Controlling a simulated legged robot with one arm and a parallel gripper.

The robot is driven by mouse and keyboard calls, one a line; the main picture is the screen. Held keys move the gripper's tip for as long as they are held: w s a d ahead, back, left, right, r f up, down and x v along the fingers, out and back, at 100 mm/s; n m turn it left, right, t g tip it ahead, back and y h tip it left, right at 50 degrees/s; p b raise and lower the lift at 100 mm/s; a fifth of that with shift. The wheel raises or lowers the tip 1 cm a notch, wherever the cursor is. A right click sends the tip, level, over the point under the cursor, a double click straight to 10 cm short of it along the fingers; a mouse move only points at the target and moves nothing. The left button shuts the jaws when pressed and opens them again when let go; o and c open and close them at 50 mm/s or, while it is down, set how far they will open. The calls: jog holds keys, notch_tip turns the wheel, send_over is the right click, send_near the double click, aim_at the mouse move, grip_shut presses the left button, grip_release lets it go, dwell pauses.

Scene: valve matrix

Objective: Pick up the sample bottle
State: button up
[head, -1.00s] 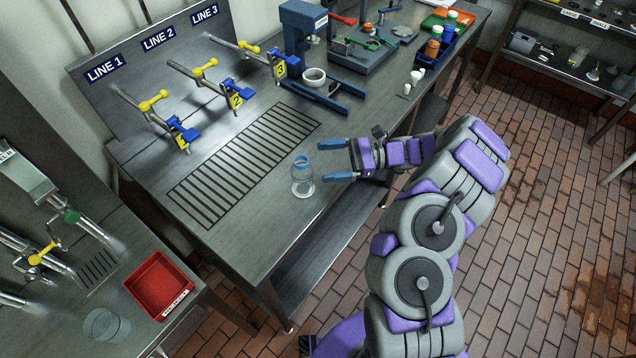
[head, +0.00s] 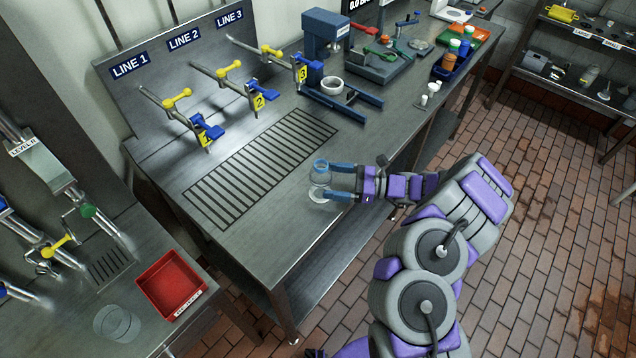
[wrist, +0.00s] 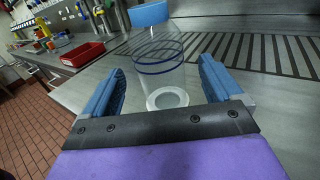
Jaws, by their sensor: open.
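In the wrist view the bottle (wrist: 162,72) stands between the open fingers of my gripper (wrist: 160,85), with a visible gap on each side.
A slotted drain grate (head: 262,165) lies behind the bottle. Three valves with yellow and blue handles (head: 207,131) line the back panel. A blue press stand (head: 328,50) is farther along. A red tray (head: 171,283) and a clear round vessel (head: 117,323) sit on the left bench.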

aim_at(314, 180)
jog(key=shift+w+a, duration=0.1)
jog(key=shift+a, duration=0.4)
jog(key=shift+d+f, duration=0.1)
jog(key=shift+d, duration=0.05)
jog(key=shift+a+b, duration=0.3)
jog(key=shift+b, duration=0.1)
jog(key=a, duration=0.3)
jog(key=a+b, duration=0.1)
jog(key=a, duration=0.1)
jog(key=shift+w+a+f, duration=0.15)
jog(key=shift+w+f, duration=0.05)
jog(key=shift+f, duration=0.1)
jog(key=shift+d+r, duration=0.1)
jog(key=shift+d, duration=0.6)
jog(key=c, duration=0.7)
jog(key=shift+a, duration=0.5)
jog(key=c, duration=0.3)
jog(key=shift+d, duration=0.1)
